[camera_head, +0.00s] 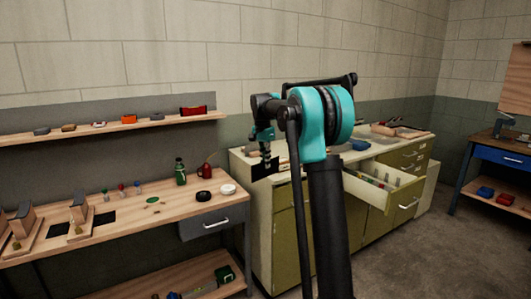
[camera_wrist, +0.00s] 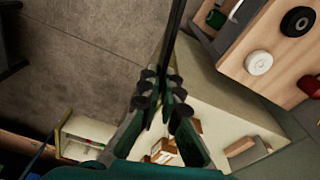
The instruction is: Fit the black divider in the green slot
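My gripper (camera_head: 266,142) is at the left of the raised arm, above the left end of the cabinet top. It is shut on the black divider (camera_head: 264,167), a thin dark plate hanging below the fingers. In the wrist view the fingertips (camera_wrist: 162,85) close on the divider (camera_wrist: 173,35), which is seen nearly edge-on and points away from the fingers. The open cabinet drawer (camera_head: 402,203) is to the right, apart from the divider, with small coloured parts inside. It also shows in the wrist view (camera_wrist: 75,150). I cannot make out the green slot clearly; my arm hides part of the drawer.
A workbench (camera_head: 130,215) at the left holds a green bottle (camera_head: 180,172), a black ring (camera_head: 203,197) and a white round piece (camera_head: 228,189). A wall shelf (camera_head: 120,128) carries small items. The cabinet top (camera_head: 245,157) holds several objects. Floor (camera_head: 440,255) right of the cabinet is clear.

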